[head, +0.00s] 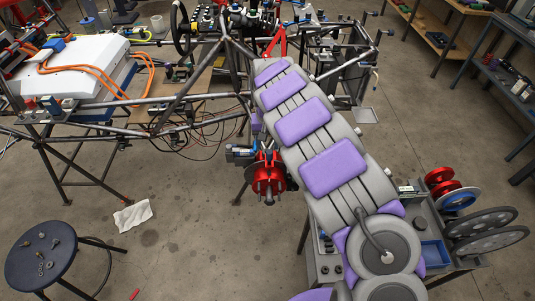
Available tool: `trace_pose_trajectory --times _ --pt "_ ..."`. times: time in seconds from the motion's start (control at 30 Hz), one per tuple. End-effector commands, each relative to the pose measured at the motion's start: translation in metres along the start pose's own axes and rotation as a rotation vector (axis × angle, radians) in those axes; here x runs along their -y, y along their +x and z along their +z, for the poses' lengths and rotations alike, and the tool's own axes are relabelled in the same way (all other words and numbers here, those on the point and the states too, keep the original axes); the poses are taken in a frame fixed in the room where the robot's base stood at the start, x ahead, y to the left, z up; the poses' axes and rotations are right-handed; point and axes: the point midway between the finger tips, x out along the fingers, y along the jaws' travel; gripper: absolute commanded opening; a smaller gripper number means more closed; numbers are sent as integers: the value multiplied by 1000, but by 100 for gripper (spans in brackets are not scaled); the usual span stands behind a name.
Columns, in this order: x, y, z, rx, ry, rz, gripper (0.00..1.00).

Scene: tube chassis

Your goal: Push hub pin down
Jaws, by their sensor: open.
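The red hub (268,178) sits at the lower front corner of the tube chassis (170,103), left of my grey and purple arm. Its face shows a pale centre and short projections, too small to tell which one is the hub pin or how far it stands out. A dark and blue part (240,153) is beside the hub on its left. My arm reaches from the lower right up toward the chassis and covers the area right of the hub.
A dark round stool (42,257) with small metal parts stands at lower left. A white cloth (133,214) lies on the floor. A cart with a blue tray (434,254) and several discs (485,236) stands at right. Floor between stool and hub is mostly clear.

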Motion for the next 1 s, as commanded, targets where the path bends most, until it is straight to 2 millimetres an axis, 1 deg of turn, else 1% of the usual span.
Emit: trace_pose_trajectory --times 0.03,0.1,0.3,0.47,0.73,1.0 --pt "-2 12 1 3 1 0 50" --pt "-2 23 1 3 -1 1 50" --pt "-2 46 0 -1 0 -2 50" --pt "0 54 0 0 -1 1 50" --pt "0 54 0 -1 -1 1 50" --pt "-1 54 0 -1 -1 -1 25"
